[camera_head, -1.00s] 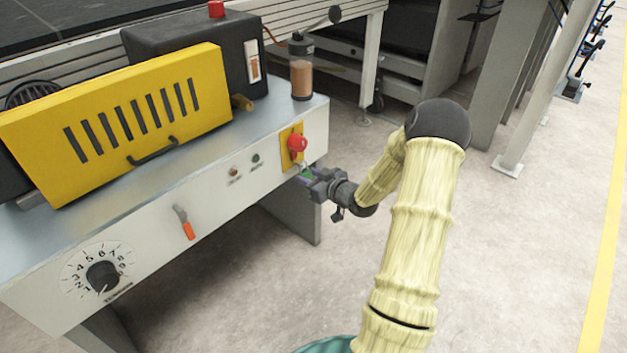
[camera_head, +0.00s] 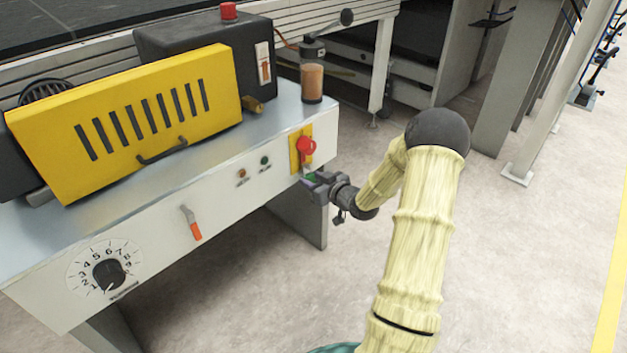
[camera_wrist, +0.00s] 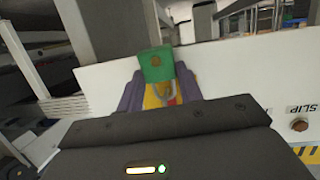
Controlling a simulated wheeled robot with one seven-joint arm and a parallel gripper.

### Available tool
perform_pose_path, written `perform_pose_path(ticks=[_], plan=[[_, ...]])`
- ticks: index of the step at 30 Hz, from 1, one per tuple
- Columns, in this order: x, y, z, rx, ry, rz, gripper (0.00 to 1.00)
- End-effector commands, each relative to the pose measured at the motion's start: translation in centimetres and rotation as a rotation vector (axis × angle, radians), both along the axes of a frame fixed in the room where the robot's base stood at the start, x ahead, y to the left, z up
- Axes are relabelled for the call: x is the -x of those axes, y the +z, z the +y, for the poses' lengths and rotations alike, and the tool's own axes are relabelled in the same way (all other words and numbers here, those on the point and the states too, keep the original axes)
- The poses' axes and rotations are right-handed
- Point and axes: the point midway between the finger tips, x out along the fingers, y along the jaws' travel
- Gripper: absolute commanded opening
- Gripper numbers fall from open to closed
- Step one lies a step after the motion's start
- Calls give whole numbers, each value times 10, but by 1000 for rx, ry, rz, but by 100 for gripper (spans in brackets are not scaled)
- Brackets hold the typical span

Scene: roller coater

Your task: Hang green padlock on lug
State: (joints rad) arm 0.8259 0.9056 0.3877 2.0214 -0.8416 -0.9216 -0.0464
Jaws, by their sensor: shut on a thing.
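The green padlock (camera_wrist: 155,65) is held between the purple-padded fingers of my gripper (camera_wrist: 160,92) in the wrist view. Its grey shackle (camera_wrist: 168,92) points toward the yellow plate (camera_wrist: 152,100) on the machine's white front panel. In the head view my gripper (camera_head: 312,185) is at the panel's right end, just below the red knob (camera_head: 306,146) on its yellow plate (camera_head: 294,155). Only a sliver of green shows there. The lug is mostly hidden near the plate, and I cannot tell whether the shackle is around it.
The machine's white front panel (camera_head: 150,240) carries an orange-tipped lever (camera_head: 192,222), a numbered dial (camera_head: 108,275) and small buttons. A yellow slotted guard (camera_head: 125,120) and a brown-filled jar (camera_head: 312,82) are on top.

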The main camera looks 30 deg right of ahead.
Motion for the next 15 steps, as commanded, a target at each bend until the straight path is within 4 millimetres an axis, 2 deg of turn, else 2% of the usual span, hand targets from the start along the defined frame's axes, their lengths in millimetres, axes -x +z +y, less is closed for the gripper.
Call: perform_pose_path(ticks=[6,7,10,15], plan=[[0,0,0,0,0,-1,11],[0,0,0,0,0,-1,40],[0,0,0,0,0,-1,59],[0,0,0,0,0,-1,61]])
